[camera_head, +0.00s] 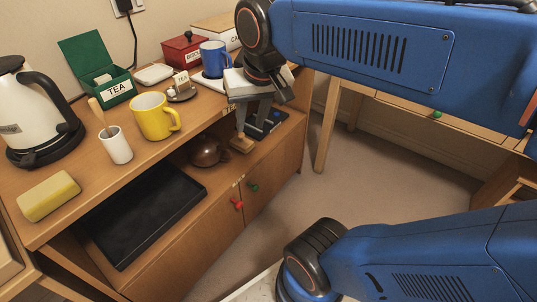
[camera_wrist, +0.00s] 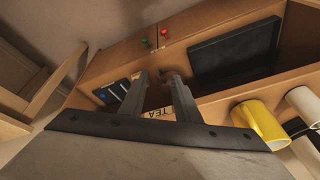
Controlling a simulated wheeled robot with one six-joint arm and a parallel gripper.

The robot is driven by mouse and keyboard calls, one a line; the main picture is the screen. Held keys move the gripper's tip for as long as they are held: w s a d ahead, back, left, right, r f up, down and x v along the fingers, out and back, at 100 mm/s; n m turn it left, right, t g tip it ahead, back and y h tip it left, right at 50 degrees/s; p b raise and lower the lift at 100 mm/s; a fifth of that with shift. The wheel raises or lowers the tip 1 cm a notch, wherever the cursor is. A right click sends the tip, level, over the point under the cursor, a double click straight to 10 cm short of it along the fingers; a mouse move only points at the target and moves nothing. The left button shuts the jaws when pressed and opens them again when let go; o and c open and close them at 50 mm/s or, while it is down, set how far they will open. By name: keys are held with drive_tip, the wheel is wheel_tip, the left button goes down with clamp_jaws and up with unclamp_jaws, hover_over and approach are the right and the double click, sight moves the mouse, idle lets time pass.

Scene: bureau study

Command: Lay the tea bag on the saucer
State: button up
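My gripper (camera_head: 254,138) is in front of the counter edge, pointing down by the lower shelf. Its two fingers are apart in the wrist view (camera_wrist: 158,76), and I see nothing held between them.
A brown teapot (camera_head: 207,151) and black tray (camera_head: 140,221) occupy the lower shelf. The floor right is clear.

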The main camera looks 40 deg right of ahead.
drive_tip(key=s+f+n+t, duration=0.1)
drive_tip(key=s+f+n, duration=0.2)
drive_tip(key=s+f, duration=0.3)
drive_tip(key=shift+d+f, duration=0.35)
drive_tip(key=shift+f, duration=0.3)
drive_tip(key=shift+s, duration=0.1)
idle(0.5)
